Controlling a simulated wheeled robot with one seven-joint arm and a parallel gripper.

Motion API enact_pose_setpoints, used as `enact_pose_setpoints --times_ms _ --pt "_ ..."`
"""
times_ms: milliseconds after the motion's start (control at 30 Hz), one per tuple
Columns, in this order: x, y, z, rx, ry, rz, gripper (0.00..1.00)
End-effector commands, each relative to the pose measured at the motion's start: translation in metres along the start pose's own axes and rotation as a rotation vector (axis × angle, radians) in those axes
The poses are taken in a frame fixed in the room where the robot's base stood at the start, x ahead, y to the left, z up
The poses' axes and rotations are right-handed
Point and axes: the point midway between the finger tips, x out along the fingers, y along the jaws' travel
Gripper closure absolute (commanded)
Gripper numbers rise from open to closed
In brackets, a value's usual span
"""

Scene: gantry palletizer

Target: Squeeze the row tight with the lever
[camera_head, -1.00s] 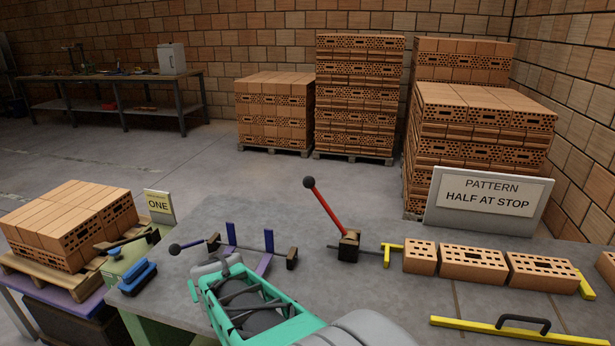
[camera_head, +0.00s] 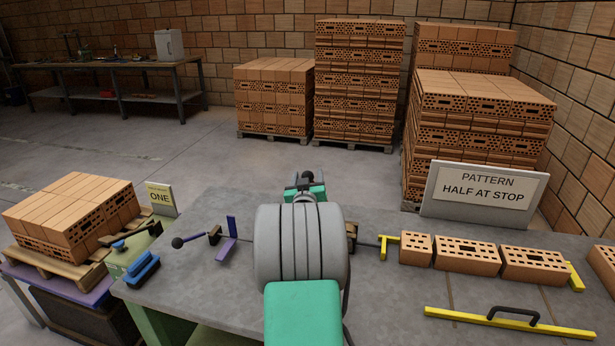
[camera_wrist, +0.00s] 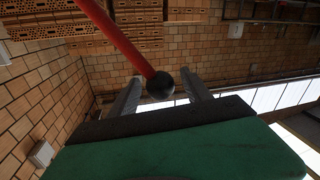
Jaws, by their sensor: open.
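The lever is a red rod with a black knob (camera_wrist: 160,85). In the wrist view the knob is between the two grey fingers of my open gripper (camera_wrist: 162,92); I cannot tell whether they touch it. In the head view my arm hides the rod, and only part of its dark base (camera_head: 351,232) shows. A rod runs right from the base to a yellow pusher (camera_head: 389,246). The row on the table is a short brick (camera_head: 416,249), a middle brick (camera_head: 467,257) and a right brick (camera_head: 533,265), with narrow gaps between. A yellow stop (camera_head: 575,277) stands at the right end.
A sign (camera_head: 487,190) reading "PATTERN HALF AT STOP" stands behind the row. A yellow bar with a black handle (camera_head: 508,323) lies in front. Another brick (camera_head: 604,262) lies at the right edge.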

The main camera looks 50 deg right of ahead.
Motion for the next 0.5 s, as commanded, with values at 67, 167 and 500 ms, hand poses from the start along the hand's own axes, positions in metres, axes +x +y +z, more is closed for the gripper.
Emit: enact_pose_setpoints --times_ms 67,167,500 --pt "0.0001 -0.0001 0.0002 0.000 0.000 0.000 0.43" --pt "-0.0002 -0.0002 0.0001 0.000 0.000 0.000 0.43" --pt "-0.0005 -0.0004 -0.0001 0.000 0.000 -0.001 0.71"
